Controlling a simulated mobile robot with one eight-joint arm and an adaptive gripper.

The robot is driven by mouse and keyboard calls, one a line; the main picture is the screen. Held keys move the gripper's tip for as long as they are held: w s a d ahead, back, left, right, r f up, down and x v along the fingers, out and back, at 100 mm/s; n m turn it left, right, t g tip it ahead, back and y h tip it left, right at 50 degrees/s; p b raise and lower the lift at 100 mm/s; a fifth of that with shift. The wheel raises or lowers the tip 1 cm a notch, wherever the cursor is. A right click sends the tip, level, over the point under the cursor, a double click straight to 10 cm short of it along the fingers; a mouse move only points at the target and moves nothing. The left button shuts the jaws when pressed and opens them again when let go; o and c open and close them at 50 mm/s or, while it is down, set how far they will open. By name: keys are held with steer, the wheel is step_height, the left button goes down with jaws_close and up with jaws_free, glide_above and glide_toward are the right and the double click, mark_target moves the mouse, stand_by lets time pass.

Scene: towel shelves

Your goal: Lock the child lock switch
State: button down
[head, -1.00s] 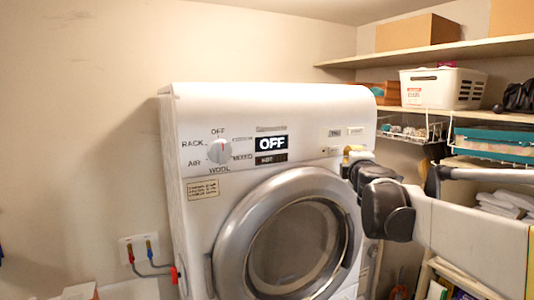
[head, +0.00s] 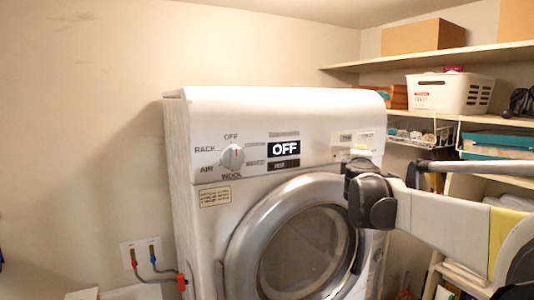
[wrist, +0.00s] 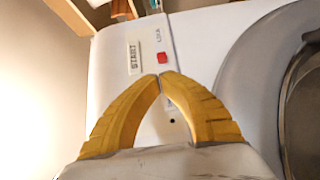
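The white front-loading machine (head: 280,118) stands against the wall, its display (head: 284,149) reading OFF. In the wrist view the child lock switch is a small red square (wrist: 161,57) beside the word LOCK on the white panel. A START label (wrist: 134,57) is to its left. My gripper (wrist: 164,77) has yellow fingers whose tips meet with nothing between them. In the image the tips sit just below the red switch; whether they touch the panel I cannot tell. In the head view my gripper (head: 357,154) is at the panel's right end, where the switch cannot be made out.
The round door (head: 305,250) is right below the panel. A dial (head: 234,157) is on the panel's left. Shelves at right hold a white basket (head: 450,92), a cardboard box (head: 423,37) and a teal box (head: 498,144). Hoses (head: 160,268) meet the left wall.

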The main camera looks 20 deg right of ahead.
steer(key=shift+p+x, duration=0.55)
steer(key=shift+x, duration=2.05)
steer(key=shift+w+d+b, duration=0.15)
steer(key=shift+d+b, duration=0.15)
steer(key=shift+d, duration=1.05)
steer(key=shift+a, duration=0.15)
steer(key=v, duration=1.2)
